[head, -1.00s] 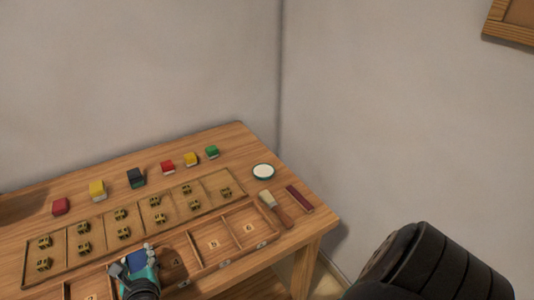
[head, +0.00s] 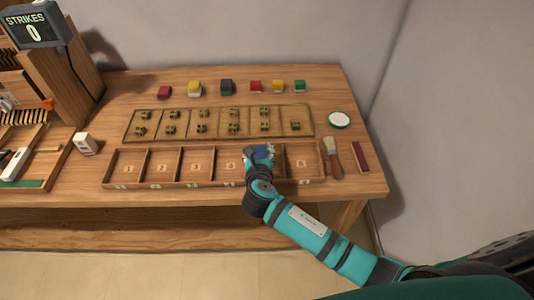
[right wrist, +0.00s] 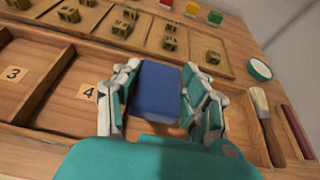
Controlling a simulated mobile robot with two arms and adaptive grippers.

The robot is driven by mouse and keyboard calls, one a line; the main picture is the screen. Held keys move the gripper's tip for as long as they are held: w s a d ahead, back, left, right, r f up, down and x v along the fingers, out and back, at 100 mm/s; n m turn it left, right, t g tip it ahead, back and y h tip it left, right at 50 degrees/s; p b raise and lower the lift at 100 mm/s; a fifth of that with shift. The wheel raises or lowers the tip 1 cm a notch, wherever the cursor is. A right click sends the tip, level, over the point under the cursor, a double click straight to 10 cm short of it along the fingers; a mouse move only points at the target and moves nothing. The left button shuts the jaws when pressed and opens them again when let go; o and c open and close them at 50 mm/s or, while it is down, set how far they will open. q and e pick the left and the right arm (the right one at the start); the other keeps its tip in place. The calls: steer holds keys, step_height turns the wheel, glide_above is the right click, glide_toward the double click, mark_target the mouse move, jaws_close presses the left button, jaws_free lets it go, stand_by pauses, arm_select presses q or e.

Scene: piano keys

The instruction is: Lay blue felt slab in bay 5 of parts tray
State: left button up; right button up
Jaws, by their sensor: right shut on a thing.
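The parts tray (head: 112,172) lies along the front of the table, with numbered bays in a row. My right gripper (head: 260,155) is shut on the blue felt slab (head: 262,153). In the right wrist view the slab (right wrist: 158,92) sits between both fingers of the gripper (right wrist: 160,98). It is above the tray, just right of the bay marked 4 (right wrist: 87,91), and covers much of bay 5. The number of bay 5 is hidden. Whether the slab touches the tray floor cannot be told. My left gripper is not in view.
Behind the tray is a shallow wooden rack (head: 185,130) with small brass pieces. Several coloured blocks stand at the back. A white round dish (head: 339,119), a brush (head: 333,158) and a dark red bar (head: 360,156) lie to the right. A piano mechanism (head: 30,140) is at left.

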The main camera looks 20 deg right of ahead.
steer(key=shift+w+d+f, duration=0.1)
steer(key=shift+w+d, duration=0.1)
steer(key=shift+d, duration=0.4)
steer(key=shift+w+d, duration=0.15)
steer(key=shift+d, duration=0.4)
steer(key=shift+d+f, duration=0.15)
steer(key=shift+f, duration=1.65)
steer(key=shift+f, duration=0.6)
steer(key=o, duration=0.9)
steer(key=shift+c, duration=0.2)
